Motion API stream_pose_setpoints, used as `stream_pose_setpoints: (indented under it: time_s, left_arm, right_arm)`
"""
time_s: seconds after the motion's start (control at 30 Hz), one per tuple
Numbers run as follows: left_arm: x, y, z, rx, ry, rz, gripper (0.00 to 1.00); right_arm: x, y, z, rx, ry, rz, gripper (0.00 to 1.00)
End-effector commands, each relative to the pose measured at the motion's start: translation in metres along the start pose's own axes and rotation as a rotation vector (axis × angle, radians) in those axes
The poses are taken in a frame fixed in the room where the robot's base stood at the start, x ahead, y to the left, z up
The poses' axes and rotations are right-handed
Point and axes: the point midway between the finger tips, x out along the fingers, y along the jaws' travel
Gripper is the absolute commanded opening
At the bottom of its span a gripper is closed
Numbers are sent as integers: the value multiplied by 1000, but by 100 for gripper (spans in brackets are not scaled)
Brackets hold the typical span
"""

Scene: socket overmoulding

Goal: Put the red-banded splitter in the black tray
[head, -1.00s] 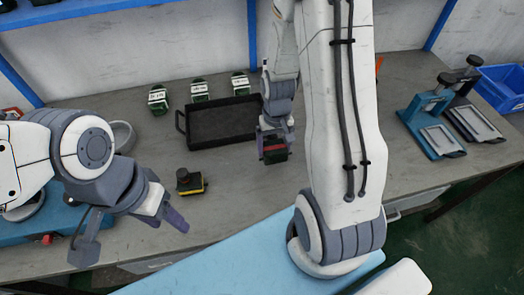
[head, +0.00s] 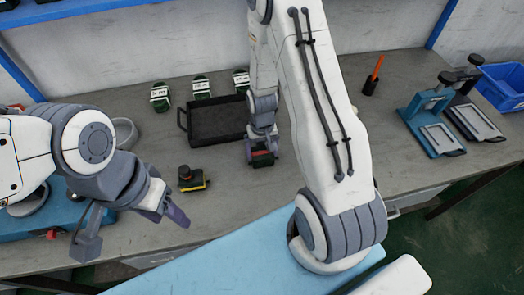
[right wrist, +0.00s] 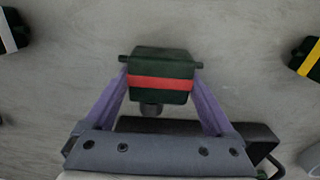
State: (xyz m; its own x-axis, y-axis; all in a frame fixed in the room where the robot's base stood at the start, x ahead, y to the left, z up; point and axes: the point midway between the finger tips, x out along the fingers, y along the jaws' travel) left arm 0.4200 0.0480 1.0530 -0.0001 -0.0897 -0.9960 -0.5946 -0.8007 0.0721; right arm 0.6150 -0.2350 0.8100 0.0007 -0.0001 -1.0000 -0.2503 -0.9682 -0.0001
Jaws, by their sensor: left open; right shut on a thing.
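The red-banded splitter is a dark green block with a red stripe; it shows in the head view (head: 263,159) and in the right wrist view (right wrist: 160,68). My right gripper (right wrist: 160,92) is shut on it, with purple fingers on its two sides. In the head view the right gripper (head: 262,150) is just right of the black tray, outside its rim. The black tray (head: 217,138) lies flat on the bench and looks empty; part of it shows in the right wrist view (right wrist: 262,143). My left gripper (head: 130,226) is open and empty at the bench's front left.
A yellow-banded block (head: 192,183) stands in front of the tray. Several white-banded dark green blocks (head: 201,88) line up behind it. A grey round dish (head: 125,133) is left.

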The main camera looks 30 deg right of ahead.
Motion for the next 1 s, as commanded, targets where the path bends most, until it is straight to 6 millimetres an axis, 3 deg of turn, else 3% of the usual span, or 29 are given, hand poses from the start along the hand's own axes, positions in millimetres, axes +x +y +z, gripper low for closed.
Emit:
stream_pose_setpoints:
  time_s: [0.03, 0.07, 0.1, 0.47, 1.0]
  left_arm:
    - [2, 0, 0, 0, 0, 0, 56]
    - [2, 0, 0, 0, 0, 0, 56]
    - [1, 0, 0, 0, 0, 0, 56]
    - [0, 0, 0, 0, 0, 0, 56]
    - [3, 0, 0, 0, 0, 0, 56]
  right_arm:
    - [3, 0, 0, 0, 0, 0, 30]
    - [2, 0, 0, 0, 0, 0, 97]
    - [2, 0, 0, 0, 0, 0, 100]
    - [-9, 0, -1, 0, 3, 0, 100]
    - [-109, 0, -1, 0, 4, 0, 100]
